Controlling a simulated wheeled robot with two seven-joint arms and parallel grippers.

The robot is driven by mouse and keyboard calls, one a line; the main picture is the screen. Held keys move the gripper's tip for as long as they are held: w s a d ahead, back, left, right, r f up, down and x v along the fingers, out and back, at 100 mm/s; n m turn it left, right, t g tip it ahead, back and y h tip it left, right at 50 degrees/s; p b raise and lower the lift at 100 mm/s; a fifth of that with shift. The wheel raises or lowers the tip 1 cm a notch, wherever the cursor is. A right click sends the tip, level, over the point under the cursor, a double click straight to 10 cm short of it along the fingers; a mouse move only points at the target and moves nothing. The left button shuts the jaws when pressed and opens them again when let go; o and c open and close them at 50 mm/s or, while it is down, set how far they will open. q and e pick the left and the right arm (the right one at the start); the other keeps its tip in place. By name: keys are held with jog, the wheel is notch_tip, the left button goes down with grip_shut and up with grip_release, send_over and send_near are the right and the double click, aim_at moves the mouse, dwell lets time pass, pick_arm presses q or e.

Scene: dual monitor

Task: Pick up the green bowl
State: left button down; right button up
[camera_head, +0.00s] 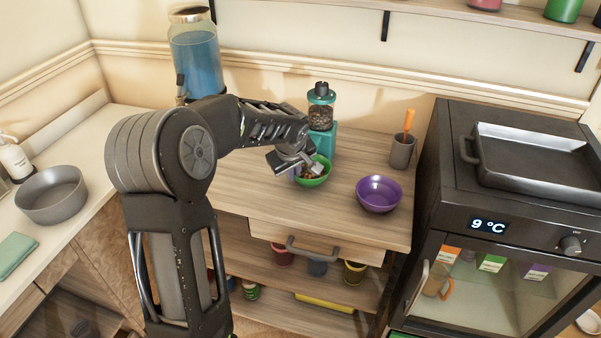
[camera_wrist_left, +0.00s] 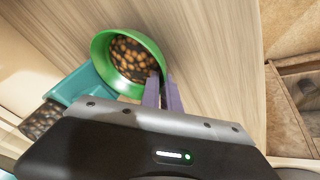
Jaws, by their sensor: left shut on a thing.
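The green bowl (camera_head: 316,182) is at the counter's middle, in front of the teal dispenser (camera_head: 323,138). In the left wrist view the green bowl (camera_wrist_left: 103,62) holds brown pieces. My left gripper (camera_head: 303,170) reaches down at the bowl's left side. In the left wrist view the purple fingers of my left gripper (camera_wrist_left: 162,88) are close together at the bowl's rim and shut on it. I cannot tell whether the bowl is touching the counter. The arm and gripper hide part of the bowl. My right gripper is not in view.
A purple bowl (camera_head: 379,194) stands to the right of the green bowl. Behind it is a cup (camera_head: 402,151) with an orange-handled tool. A black oven-like appliance (camera_head: 480,225) bounds the right side. A tall blue jar (camera_head: 196,62) stands at the back left.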

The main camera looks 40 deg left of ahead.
pick_arm(q)
jog(key=shift+r, duration=0.15)
jog(key=shift+r, duration=0.55)
jog(key=shift+s+d, duration=0.1)
jog(key=shift+s, duration=0.05)
jog(key=s+d+b, duration=0.5)
jog(key=s+d, duration=0.3)
jog(key=s, duration=0.5)
jog(key=s+d+b, duration=0.5)
jog(key=s+d, duration=0.4)
jog(key=s, duration=0.4)
jog(key=shift+s, duration=0.3)
jog(key=shift+d+r, duration=0.1)
